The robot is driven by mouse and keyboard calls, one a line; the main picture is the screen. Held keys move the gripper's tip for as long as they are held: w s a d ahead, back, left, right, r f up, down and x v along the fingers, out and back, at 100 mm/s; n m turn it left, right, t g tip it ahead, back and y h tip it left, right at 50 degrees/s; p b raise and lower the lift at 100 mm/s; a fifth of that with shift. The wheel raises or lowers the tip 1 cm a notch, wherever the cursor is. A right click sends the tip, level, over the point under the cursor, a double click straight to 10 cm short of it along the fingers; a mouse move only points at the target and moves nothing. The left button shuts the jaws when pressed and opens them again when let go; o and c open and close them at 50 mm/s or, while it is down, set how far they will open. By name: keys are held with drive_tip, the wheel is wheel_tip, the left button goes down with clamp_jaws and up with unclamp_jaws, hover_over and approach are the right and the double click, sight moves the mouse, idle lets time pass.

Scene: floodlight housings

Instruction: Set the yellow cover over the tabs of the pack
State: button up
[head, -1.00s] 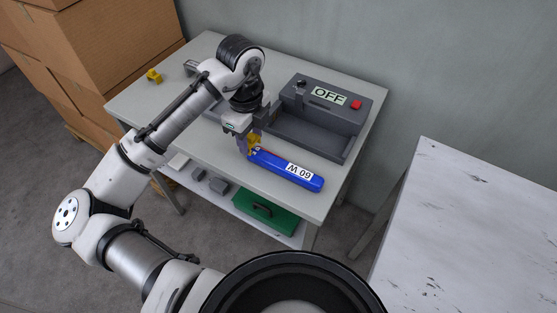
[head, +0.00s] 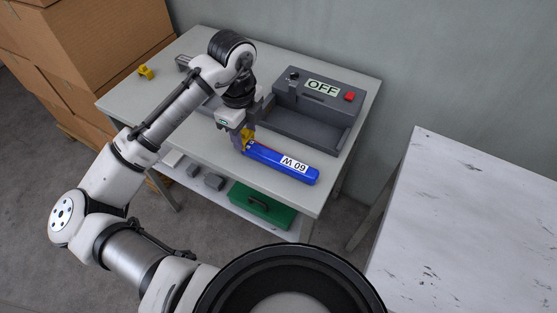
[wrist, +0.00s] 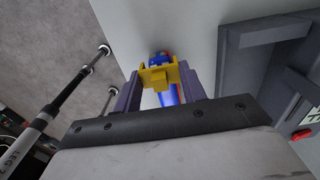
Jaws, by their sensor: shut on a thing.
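My gripper is shut on a yellow cover (head: 246,137) at that end of the pack. In the wrist view the yellow cover (wrist: 158,77) sits between the two fingers, with the blue pack (wrist: 172,96) showing behind and below it. The tabs are mostly hidden by the cover and fingers; I cannot tell whether the cover is seated over them.
A grey housing (head: 318,98) with an OFF label and a red button stands behind the pack. Another yellow piece (head: 146,72) lies at the table's far left. A green case (head: 262,205) is on the lower shelf. A white table (head: 465,220) stands at right.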

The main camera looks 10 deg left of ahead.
sight(244, 131)
drive_tip(key=shift+f+b, duration=0.45)
drive_tip(key=shift+f, duration=0.25)
idle(0.4)
drive_tip(key=o, duration=0.9)
wheel_tip(244, 131, up, 14)
